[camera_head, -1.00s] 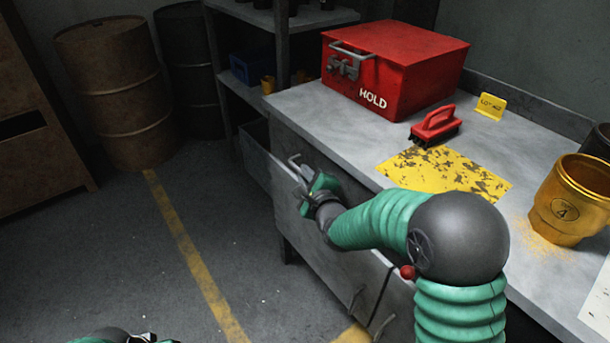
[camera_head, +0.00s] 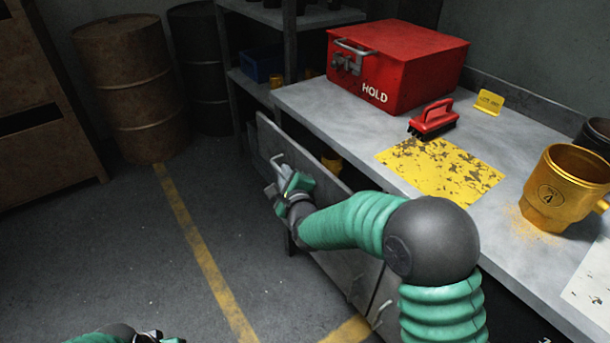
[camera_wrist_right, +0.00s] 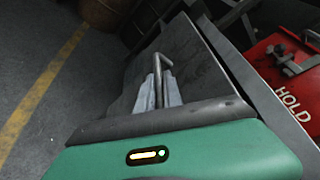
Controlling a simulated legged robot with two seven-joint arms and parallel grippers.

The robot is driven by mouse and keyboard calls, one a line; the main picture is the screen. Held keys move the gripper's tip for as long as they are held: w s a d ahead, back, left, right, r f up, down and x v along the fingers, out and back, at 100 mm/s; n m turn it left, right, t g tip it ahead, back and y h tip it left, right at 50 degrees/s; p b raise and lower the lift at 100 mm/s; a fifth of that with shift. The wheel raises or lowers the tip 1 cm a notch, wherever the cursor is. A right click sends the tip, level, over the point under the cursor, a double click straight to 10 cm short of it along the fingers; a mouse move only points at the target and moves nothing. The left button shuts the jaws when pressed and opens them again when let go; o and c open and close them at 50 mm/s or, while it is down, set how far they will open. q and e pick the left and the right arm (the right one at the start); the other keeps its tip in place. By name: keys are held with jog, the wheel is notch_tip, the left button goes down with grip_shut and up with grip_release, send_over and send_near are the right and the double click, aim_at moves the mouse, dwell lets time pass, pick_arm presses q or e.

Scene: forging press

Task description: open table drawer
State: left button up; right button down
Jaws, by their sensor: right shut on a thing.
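The table drawer (camera_head: 313,177) stands pulled out from the grey table (camera_head: 318,108), its front panel turned toward the aisle. A yellow item (camera_head: 331,163) shows in the gap behind the front, partly hidden. My right gripper (camera_head: 277,172) is shut on the drawer's bar handle. In the right wrist view the handle (camera_wrist_right: 158,72) runs between the two fingers (camera_wrist_right: 160,92) against the drawer front (camera_wrist_right: 205,72). My left gripper (camera_head: 148,338) only just shows at the bottom edge, and its fingers cannot be made out.
On the tabletop are a red HOLD box (camera_head: 393,65), a red-handled brush (camera_head: 434,120), a worn yellow sheet (camera_head: 440,170) and a yellow mug (camera_head: 562,188). Lower cabinet doors with handles (camera_head: 380,314) are below. Barrels (camera_head: 128,85) stand back left. The floor (camera_head: 110,245) left of the table is clear.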

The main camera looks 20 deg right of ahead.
pick_arm(q)
jog(key=shift+s+r+p, duration=0.35)
jog(key=shift+r+p, duration=0.05)
pick_arm(e)
jog(key=s+a, duration=0.3)
jog(key=a, duration=0.7)
jog(key=s+a, duration=0.4)
jog(key=a, duration=0.6)
jog(key=shift+s+f, duration=0.2)
jog(key=c, duration=1.5)
grip_release()
jog(key=shift+w, duration=0.1)
jog(key=shift+r, duration=0.1)
